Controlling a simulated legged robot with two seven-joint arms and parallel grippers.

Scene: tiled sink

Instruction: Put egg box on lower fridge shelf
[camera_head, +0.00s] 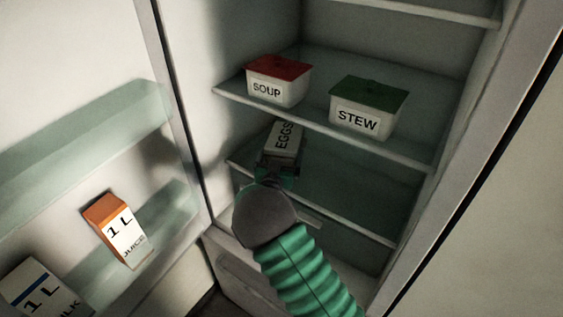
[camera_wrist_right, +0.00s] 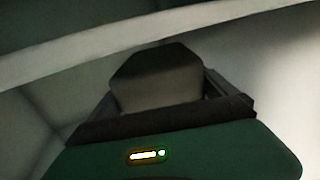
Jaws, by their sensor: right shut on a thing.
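The egg box (camera_head: 285,138), a pale box marked EGGS, is inside the open fridge at the left end of the space above the lower shelf (camera_head: 335,192). My right gripper (camera_head: 277,168) is shut on its near end. In the right wrist view the egg box (camera_wrist_right: 158,80) shows as a dark block between the fingers of my right gripper (camera_wrist_right: 160,105). Whether the box touches the shelf I cannot tell. My left gripper is not in view.
The shelf above (camera_head: 313,117) holds a red-lidded SOUP tub (camera_head: 278,82) and a green-lidded STEW tub (camera_head: 366,107). The open door at left holds a juice carton (camera_head: 117,230) and a milk carton (camera_head: 42,290). The lower shelf's right part is clear.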

